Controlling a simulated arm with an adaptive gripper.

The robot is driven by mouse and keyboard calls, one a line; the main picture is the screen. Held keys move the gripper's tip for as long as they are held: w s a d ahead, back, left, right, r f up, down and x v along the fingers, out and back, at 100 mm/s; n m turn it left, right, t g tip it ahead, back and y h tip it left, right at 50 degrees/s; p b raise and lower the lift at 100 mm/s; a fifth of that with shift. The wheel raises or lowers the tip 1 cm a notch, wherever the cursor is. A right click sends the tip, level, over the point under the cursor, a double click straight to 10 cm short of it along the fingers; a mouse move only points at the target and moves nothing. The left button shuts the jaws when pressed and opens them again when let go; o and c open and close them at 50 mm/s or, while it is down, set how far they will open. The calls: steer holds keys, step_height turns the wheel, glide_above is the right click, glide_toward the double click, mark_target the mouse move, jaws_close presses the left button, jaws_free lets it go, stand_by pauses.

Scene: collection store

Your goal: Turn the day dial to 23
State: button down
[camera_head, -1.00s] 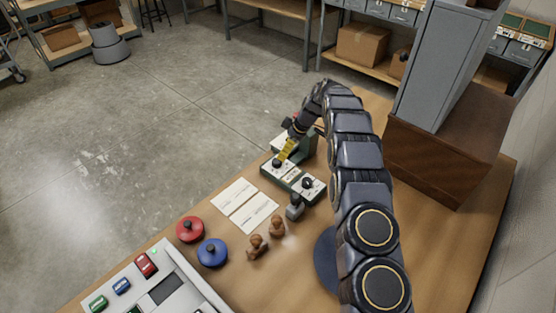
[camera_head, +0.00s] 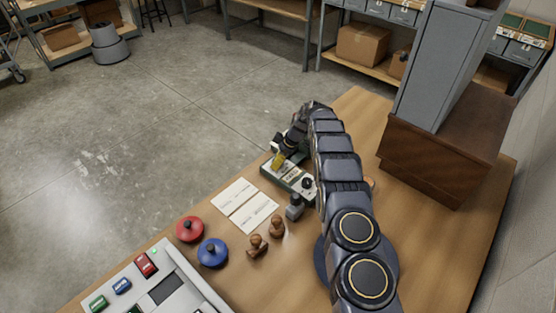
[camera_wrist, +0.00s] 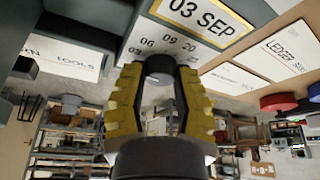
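A small dark green and white date device (camera_head: 287,177) with dark knobs stands at the table's far left edge. In the wrist view its yellow-framed window (camera_wrist: 203,18) reads 03 SEP.
White cards (camera_head: 244,206), a grey-handled stamp (camera_head: 295,207), two brown stamps (camera_head: 266,237), a red knobbed pad (camera_head: 190,229) and a blue one (camera_head: 212,253) lie nearer me. A button console (camera_head: 165,285) is at bottom left. A grey cabinet (camera_head: 440,70) stands on a wooden box (camera_head: 440,160) at right.

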steer(key=shift+f+m, duration=0.1)
steer(key=shift+m, duration=0.2)
steer(key=shift+s, duration=0.15)
steer(key=m+t, duration=0.1)
steer(key=m, duration=0.2)
steer(key=m+t+h, duration=0.1)
steer(key=m, duration=0.2)
steer(key=shift+a, duration=0.2)
steer(key=m+h, duration=0.1)
steer(key=m, duration=0.2)
steer(key=m+h, duration=0.1)
steer(key=m, duration=0.2)
steer(key=shift+s+a+f+t+h, duration=0.1)
steer(key=shift+t+h, duration=0.2)
steer(key=shift+t, duration=0.1)
steer(key=m+h, duration=0.1)
steer(key=m, duration=0.2)
steer(key=m+h, duration=0.1)
steer(key=m, duration=0.2)
steer(key=shift+a+m+g, duration=0.15)
steer(key=shift+m+g, duration=0.15)
steer(key=shift+m+h, duration=0.4)
steer(key=m+g+h, duration=0.1)
steer(key=m, duration=0.4)
steer(key=shift+m+g, duration=0.3)
